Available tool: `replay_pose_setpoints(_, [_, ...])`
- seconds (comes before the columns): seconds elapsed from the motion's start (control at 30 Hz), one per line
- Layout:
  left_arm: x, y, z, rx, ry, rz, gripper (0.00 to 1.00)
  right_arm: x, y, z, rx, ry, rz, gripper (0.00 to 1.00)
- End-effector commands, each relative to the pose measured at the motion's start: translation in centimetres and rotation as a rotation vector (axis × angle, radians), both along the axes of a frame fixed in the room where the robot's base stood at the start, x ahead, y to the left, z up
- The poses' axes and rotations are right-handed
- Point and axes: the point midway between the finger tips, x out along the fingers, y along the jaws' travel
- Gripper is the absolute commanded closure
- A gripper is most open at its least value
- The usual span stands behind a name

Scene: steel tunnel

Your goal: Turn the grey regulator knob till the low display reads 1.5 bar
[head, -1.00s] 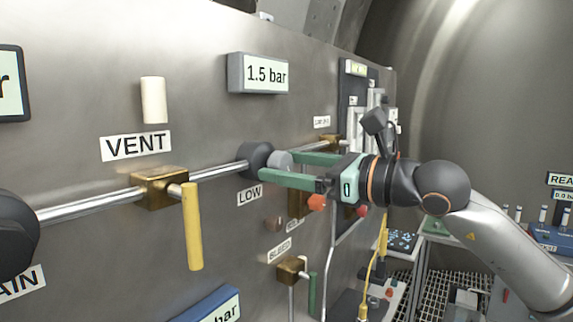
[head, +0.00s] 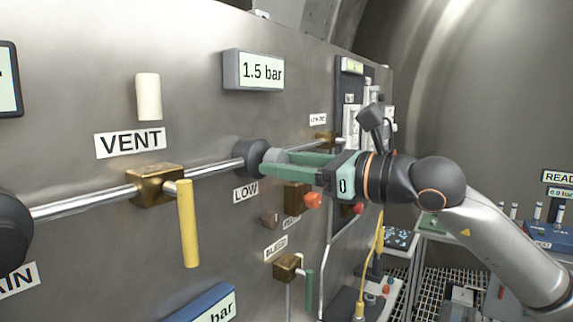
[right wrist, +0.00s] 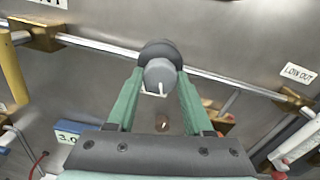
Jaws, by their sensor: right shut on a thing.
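The grey regulator knob (head: 273,156) sits on a dark round body (head: 250,155) on the pipe above the LOW label (head: 245,192). My right gripper (head: 268,161) is shut on the knob, with its green fingers on either side of it. In the right wrist view the knob (right wrist: 160,75) shows between the fingertips, with a white pointer mark on its face. The low display (head: 253,71) on the panel above reads 1.5 bar. My left gripper is not in view.
A brass valve (head: 155,186) with a yellow handle (head: 188,224) stands left of the knob, under the VENT label (head: 130,143). Below are a smaller brass valve (head: 287,267) with a green handle and a blue display (head: 207,303). Benches stand at the right.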

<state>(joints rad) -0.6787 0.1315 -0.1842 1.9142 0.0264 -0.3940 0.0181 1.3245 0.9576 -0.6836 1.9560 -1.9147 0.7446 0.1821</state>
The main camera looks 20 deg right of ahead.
Motion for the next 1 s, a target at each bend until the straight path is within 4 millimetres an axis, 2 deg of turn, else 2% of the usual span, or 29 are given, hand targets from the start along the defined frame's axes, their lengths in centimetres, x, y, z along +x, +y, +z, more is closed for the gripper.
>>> replay_pose_setpoints(0.17, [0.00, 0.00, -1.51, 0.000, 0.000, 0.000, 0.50, -0.02, 0.09, -0.30, 0.055, 0.041, 0.001, 1.00])
replay_pose_setpoints(0.43, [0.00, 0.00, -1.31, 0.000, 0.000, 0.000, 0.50, 0.00, 0.01, 0.00, 0.062, 0.048, -0.001, 1.00])
replay_pose_setpoints(0.47, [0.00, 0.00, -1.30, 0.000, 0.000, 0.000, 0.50, 0.00, 0.02, 0.01, 0.061, 0.049, -0.001, 0.46])
replay_pose_setpoints(0.7, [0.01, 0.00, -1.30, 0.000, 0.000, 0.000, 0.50, 0.01, 0.01, 0.00, 0.061, 0.047, -0.001, 0.19])
replay_pose_setpoints(1.0, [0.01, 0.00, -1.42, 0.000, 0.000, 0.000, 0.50, -0.16, -0.16, -0.05, 0.061, 0.047, -0.002, 0.19])
